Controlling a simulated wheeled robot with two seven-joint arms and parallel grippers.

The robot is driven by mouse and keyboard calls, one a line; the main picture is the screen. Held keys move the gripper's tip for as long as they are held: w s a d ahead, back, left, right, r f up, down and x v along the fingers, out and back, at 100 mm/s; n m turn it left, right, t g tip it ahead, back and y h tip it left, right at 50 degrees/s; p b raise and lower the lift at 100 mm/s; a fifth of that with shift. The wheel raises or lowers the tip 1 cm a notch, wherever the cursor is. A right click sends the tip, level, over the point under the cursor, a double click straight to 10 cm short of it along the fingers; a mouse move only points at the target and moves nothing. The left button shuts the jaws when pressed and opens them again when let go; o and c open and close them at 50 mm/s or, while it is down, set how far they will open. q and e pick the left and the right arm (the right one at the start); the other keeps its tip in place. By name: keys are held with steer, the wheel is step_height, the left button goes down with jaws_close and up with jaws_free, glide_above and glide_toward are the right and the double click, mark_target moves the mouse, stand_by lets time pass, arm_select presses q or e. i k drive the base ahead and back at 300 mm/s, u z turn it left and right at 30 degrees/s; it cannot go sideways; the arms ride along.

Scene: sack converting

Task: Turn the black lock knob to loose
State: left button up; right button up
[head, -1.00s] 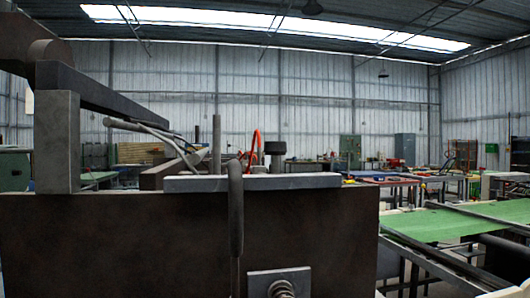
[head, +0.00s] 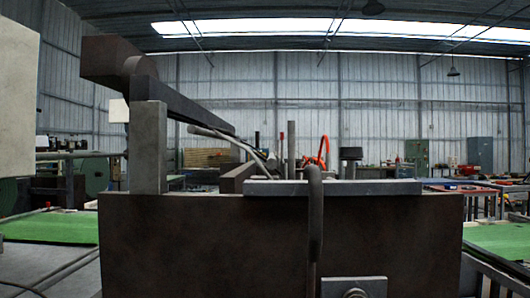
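A black knob-like cylinder (head: 351,153) stands upright on a short stem behind the grey bar on top of the dark machine. It may be the lock knob; no marking for loose or tight can be read. The dark brown machine panel (head: 210,245) fills the lower middle of the head view. A grey plate with a round threaded end (head: 354,288) sits at its bottom edge, partly cut off. Neither of my grippers is in view.
A long dark beam (head: 185,100) rises to the left on a grey post (head: 149,150). A curved grey bar (head: 315,215) hangs over the panel's front. Green belts lie at left (head: 50,228) and right (head: 505,240). A pale panel (head: 18,90) stands at far left.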

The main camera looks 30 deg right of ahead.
mark_target(346, 151)
steer(key=u, duration=2.3)
steer(key=k, duration=0.7)
steer(key=z, duration=2.1)
steer(key=i, duration=0.15)
steer(key=z, duration=0.3)
